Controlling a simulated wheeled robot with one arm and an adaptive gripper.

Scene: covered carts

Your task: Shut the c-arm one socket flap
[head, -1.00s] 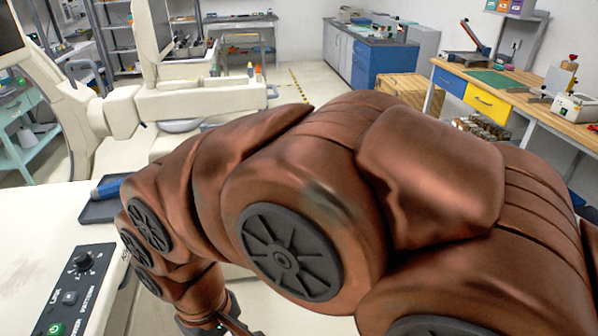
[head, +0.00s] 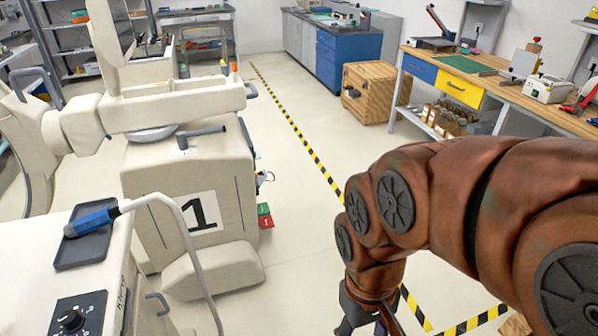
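The c-arm one (head: 190,185) is a cream machine with a black "1" on a white plate, left of centre in the head view. Small dark parts with a cable (head: 263,180) stick out at its right edge; I cannot tell whether they include the socket flap or whether a flap is open. My gripper (head: 365,322) is at the bottom edge, right of the machine and apart from it in the picture. Its fingertips are cut off, so I cannot see whether it is open or holds anything.
A green and red block (head: 265,216) is at the machine's right side. A console (head: 105,270) with a blue-handled tool (head: 90,222) on a dark tray is at lower left. A wooden crate (head: 370,93) and a workbench (head: 500,85) stand right. The striped floor between is clear.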

